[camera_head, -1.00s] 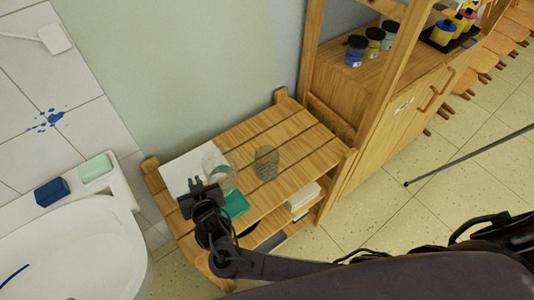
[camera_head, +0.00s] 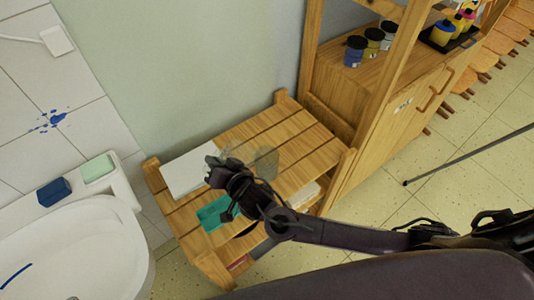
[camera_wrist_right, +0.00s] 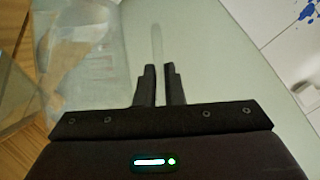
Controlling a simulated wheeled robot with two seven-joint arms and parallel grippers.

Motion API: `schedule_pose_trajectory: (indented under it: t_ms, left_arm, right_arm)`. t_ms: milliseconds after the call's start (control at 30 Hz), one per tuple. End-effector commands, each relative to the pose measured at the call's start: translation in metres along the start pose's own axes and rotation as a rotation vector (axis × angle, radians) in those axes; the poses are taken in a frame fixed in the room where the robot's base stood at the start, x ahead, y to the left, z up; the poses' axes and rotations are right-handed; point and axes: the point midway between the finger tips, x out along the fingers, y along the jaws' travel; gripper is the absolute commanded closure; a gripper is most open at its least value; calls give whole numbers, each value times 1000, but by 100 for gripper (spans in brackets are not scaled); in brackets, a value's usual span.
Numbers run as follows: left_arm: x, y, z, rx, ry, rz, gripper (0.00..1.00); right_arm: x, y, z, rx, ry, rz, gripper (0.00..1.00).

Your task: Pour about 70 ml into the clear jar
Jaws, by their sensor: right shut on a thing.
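My right gripper (camera_head: 218,170) is over the wooden slatted bench. It is shut on the handle of a clear jug (camera_wrist_right: 95,55), which fills the left of the right wrist view. In the head view the gripper and arm hide most of the jug; only a faint part (camera_head: 236,154) shows. The clear jar (camera_head: 267,160) stands on the bench just right of the jug, partly behind it. I cannot tell the liquid level in either vessel, nor how far the jug is tilted. My left gripper is not in view.
A white sheet (camera_head: 187,174) and a teal cloth (camera_head: 214,213) lie on the bench (camera_head: 297,151). A sink (camera_head: 75,245) with a blue sponge (camera_head: 53,191) is at the left. A wooden shelf unit (camera_head: 385,115) with several jars rises at the right. The bench's far right part is clear.

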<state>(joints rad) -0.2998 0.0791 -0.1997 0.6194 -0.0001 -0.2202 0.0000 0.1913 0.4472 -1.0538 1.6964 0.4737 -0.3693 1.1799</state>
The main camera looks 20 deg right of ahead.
Motion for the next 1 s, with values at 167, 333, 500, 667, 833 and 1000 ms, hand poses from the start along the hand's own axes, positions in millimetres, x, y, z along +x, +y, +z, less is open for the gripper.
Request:
schedule_pose_trajectory:
  t_ms: [167,333,500,667,833,1000]
  left_arm:
    - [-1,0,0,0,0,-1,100]
    - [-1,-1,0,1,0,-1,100]
    - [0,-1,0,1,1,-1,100]
    - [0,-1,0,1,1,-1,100]
    - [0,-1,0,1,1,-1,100]
    - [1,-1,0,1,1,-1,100]
  right_arm:
    - [-7,-1,-18,100,-2,-41,100]
    - [-11,-3,-28,172,-4,-69,100]
    - [-14,-3,-34,220,-8,-86,100]
    - [-15,-3,-38,249,-11,-97,100]
    - [-16,-3,-41,271,-12,-106,100]
    - [-18,-3,-44,291,-12,-114,100]
